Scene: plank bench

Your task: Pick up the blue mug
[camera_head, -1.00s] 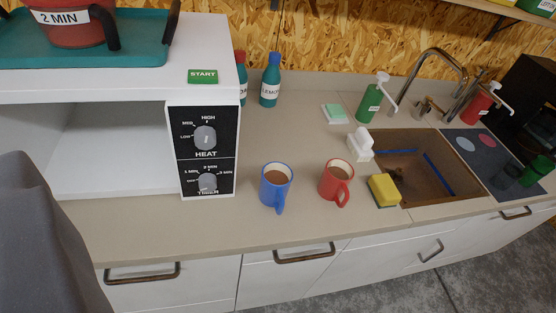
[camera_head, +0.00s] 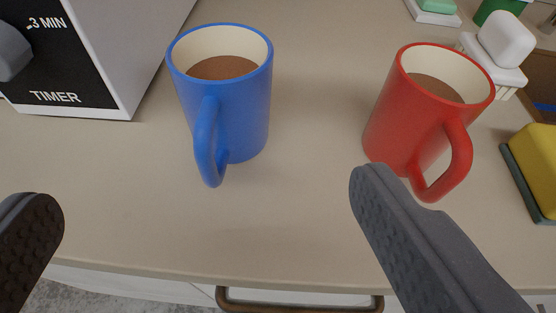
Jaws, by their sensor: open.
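The blue mug (camera_head: 243,112) stands upright on the counter in the upper middle of the view. It has a cream inside and holds brown liquid. Its handle points toward me. My gripper (camera_head: 205,205) is open and empty, with one dark finger at the lower left and the other at the lower right. The fingertips are on the near side of the mug, to either side of it in the picture, and I see no contact with it.
A red mug (camera_head: 405,118) with brown liquid stands to the right, close beyond my right finger. The microwave's timer panel (camera_head: 75,65) is at the upper left. A yellow sponge (camera_head: 540,165) lies at the right edge. The counter's front edge and a drawer handle (camera_head: 300,302) are below.

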